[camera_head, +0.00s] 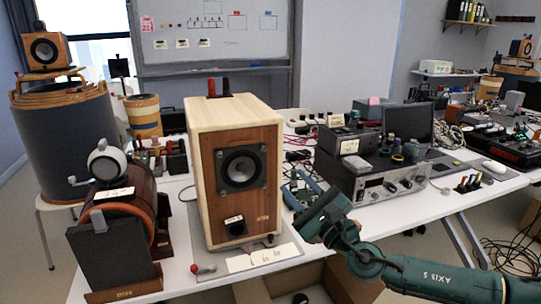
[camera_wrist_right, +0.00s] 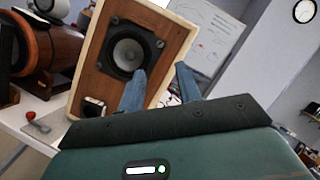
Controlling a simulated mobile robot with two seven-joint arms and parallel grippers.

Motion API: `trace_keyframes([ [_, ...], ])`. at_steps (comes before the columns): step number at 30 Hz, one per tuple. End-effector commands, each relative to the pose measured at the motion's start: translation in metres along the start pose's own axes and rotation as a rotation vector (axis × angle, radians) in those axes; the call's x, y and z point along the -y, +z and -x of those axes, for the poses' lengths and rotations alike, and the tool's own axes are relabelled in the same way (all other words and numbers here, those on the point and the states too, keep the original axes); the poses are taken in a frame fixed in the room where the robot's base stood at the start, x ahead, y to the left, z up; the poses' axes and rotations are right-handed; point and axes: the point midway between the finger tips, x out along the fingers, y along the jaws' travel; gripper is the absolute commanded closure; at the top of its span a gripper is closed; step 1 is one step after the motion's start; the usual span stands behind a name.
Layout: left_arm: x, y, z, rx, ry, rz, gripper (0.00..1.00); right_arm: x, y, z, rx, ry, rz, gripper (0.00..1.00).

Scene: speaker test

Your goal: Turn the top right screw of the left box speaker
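A box speaker (camera_head: 208,175) with a pale wood cabinet and brown front stands upright on the table. Its round dark driver (camera_head: 241,169) sits in a dark square frame with small screws at the corners. The top right screw (camera_head: 263,148) is tiny in the head view. In the right wrist view the speaker front (camera_wrist_right: 103,85) looks tilted, and the driver (camera_wrist_right: 127,53) shows above the fingers. My right gripper (camera_head: 294,184) is right of the speaker, apart from it. Its blue fingers (camera_wrist_right: 160,70) are spread with nothing between them. My left gripper is out of view.
A brown cylinder on a cradle (camera_head: 140,205) stands left of the speaker. A grey amplifier (camera_head: 375,183) with devices on top is to the right. A small red-tipped tool (camera_head: 197,268) lies at the front edge. An open cardboard box (camera_head: 330,275) is below the table.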

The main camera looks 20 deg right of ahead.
Motion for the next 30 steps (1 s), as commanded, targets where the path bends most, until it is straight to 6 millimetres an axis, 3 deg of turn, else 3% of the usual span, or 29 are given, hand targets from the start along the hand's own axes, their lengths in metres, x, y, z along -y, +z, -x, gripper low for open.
trace_keyframes([
  [9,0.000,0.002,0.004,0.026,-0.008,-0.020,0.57,0.001,0.003,-0.069,0.002,-0.001,-0.006,0.66],
  [15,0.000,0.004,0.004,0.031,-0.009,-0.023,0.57,0.001,0.001,-0.100,0.000,-0.001,-0.006,0.66],
  [21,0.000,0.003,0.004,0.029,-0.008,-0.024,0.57,0.000,0.000,-0.112,-0.001,0.001,-0.007,0.66],
  [30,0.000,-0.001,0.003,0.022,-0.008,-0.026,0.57,0.000,0.000,-0.113,-0.001,0.001,-0.008,0.67],
])
